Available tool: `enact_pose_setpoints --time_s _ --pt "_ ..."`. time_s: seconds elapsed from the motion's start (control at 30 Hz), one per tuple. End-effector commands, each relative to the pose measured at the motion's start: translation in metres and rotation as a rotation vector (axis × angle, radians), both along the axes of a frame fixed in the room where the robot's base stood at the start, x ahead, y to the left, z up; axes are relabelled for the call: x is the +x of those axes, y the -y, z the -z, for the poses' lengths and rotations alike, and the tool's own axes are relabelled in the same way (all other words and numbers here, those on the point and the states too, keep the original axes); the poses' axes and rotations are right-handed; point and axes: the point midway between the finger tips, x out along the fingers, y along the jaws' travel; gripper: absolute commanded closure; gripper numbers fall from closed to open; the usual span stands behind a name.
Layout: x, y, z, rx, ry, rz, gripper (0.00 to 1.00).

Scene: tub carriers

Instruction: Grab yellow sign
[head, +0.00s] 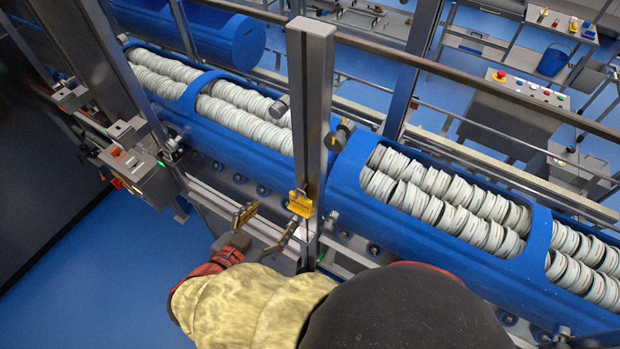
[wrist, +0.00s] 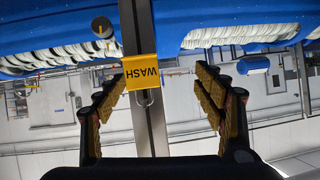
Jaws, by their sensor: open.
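The yellow sign (head: 300,205) hangs on the front of an upright grey metal post (head: 311,110). In the wrist view the sign (wrist: 140,72) appears upside down with black lettering reading "WASH", and a small metal loop (wrist: 145,98) shows at its lower edge in that picture. My gripper (head: 265,226) is open and empty just left of the sign in the head view. In the wrist view the fingers of my gripper (wrist: 160,75) stand wide on both sides of the post, with the sign between them, nearer the left finger. I see no contact.
Blue tubs (head: 345,180) packed with rows of pale discs run behind the post. A rail (head: 470,90) crosses above them. A grey control box (head: 145,180) stands to the left. Blue floor (head: 110,270) is open at lower left.

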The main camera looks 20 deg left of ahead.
Motion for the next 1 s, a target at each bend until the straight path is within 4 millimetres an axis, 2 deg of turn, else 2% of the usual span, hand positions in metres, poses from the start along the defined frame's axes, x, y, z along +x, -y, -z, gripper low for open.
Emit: enact_pose_setpoints --time_s 0.03,0.1,0.2,0.57,0.8,1.0 --pt "0.001 0.013 -0.007 -0.033 0.022 0.038 0.30" --pt "0.002 0.025 -0.016 -0.075 0.048 0.070 0.30" --pt "0.006 0.032 -0.023 -0.112 0.072 0.080 0.30" --pt "0.038 0.040 -0.012 -0.120 0.068 0.075 0.30" --pt "0.070 0.046 -0.002 -0.118 0.070 0.076 0.30" --pt "0.077 0.047 0.002 -0.117 0.068 0.072 0.30"
